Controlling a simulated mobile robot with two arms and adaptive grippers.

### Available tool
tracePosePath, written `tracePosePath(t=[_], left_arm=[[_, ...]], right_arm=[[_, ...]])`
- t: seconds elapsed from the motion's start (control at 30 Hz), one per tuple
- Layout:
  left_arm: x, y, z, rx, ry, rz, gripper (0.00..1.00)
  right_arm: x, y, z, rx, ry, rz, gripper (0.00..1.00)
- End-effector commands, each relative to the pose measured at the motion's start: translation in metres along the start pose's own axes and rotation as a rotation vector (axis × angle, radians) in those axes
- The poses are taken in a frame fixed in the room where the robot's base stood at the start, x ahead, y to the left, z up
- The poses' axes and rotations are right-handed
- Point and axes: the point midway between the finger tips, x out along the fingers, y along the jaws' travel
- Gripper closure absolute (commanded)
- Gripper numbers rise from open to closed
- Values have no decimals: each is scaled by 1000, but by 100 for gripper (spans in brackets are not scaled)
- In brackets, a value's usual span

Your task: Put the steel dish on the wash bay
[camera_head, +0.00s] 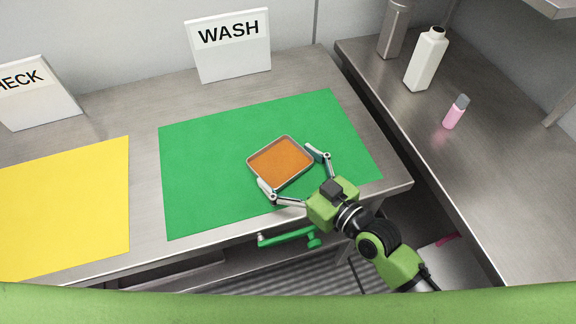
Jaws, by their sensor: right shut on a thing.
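The steel dish (249,161) is a shallow, square pan with a thin metal rim and an orange-brown filling. It is over the green mat (205,165) in front of the WASH sign (229,45); I cannot tell whether it rests on the mat or is just above it. My right gripper (287,169) reaches in from the lower right and is shut on the dish, with one finger at its lower left and the other at its right. My left gripper is not in view.
A yellow mat (65,210) and a CHECK sign (37,92) are at the left. A gap separates the counters. The mat around the dish is clear.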

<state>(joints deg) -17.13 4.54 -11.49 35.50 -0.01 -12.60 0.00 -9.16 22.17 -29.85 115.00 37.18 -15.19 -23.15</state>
Motion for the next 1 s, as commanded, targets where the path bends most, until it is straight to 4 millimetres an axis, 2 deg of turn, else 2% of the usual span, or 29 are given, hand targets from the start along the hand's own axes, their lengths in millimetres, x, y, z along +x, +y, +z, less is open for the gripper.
tracePosePath(t=[0.33,0.37,0.4,0.77,0.87,1.0], left_arm=[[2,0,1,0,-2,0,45],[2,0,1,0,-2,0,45],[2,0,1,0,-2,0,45],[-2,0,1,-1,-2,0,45],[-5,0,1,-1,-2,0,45],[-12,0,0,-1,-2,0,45]], right_arm=[[1,0,2,-2,4,0,40],[1,0,4,-1,1,0,8],[0,0,3,-1,1,0,0],[-2,0,-2,-1,0,0,0],[-15,0,0,-4,-3,1,0],[-43,0,0,-4,-6,-1,0]])
